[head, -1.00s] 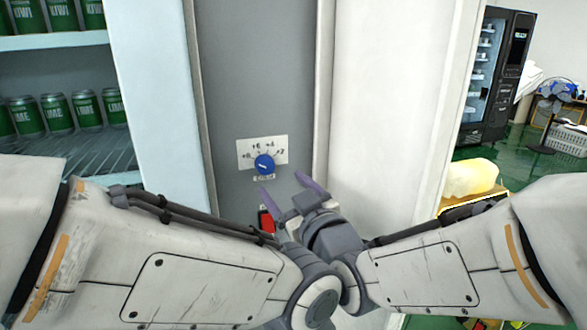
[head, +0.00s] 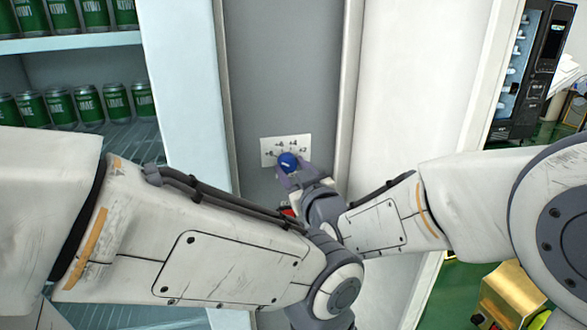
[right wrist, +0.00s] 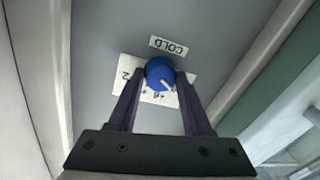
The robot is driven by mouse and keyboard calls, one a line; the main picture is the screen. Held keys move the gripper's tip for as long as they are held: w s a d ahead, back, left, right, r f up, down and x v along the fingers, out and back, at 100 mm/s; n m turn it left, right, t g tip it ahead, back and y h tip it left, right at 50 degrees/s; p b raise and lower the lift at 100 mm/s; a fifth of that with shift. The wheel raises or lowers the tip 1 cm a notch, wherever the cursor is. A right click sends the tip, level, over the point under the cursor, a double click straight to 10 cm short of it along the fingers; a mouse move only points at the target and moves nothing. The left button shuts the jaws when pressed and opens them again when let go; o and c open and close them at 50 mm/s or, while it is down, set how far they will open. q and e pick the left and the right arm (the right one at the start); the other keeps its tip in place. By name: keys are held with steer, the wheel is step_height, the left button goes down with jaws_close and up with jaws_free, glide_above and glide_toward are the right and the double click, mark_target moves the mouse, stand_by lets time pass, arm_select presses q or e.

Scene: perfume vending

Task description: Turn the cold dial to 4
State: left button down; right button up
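The blue round cold dial (head: 287,161) sits on a white scale plate (head: 271,153) on the grey wall panel. Its numbers run in an arc above it, with 2 at the right end. In the right wrist view, the dial (right wrist: 159,71) appears upside down beside its COLD label (right wrist: 168,46), and its white pointer mark faces lower right. My right gripper (right wrist: 161,82) has one finger on each side of the dial. Contact with the dial's sides is not clear. My left arm crosses the lower left of the head view; its gripper is out of sight.
A shelf with green cans (head: 88,107) stands at the left behind a pale blue frame edge (head: 188,90). A white panel (head: 430,90) is at the right. A red part (head: 288,211) below the dial is mostly hidden by my arm. A black vending machine stands far right.

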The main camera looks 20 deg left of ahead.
jaws_close()
steer(key=shift+f+m+b, duration=0.1)
steer(key=shift+m+b, duration=0.2)
steer(key=shift+b, duration=0.25)
steer(key=m+b, duration=0.3)
steer(key=b, duration=0.1)
steer(key=m+t+b, duration=0.1)
steer(key=m+b, duration=0.3)
steer(key=b, duration=0.1)
steer(key=m+b, duration=0.4)
steer(key=b, duration=0.1)
steer(key=shift+f, duration=0.25)
steer(key=m+b, duration=0.2)
steer(key=m, duration=0.1)
steer(key=shift+t, duration=0.4)
steer(key=shift+r+m+h+b, duration=0.2)
steer(key=shift+m+h+b, duration=0.1)
steer(key=shift+m+b, duration=0.7)
steer(key=o, duration=1)
jaws_free()
steer(key=shift+a, duration=0.1)
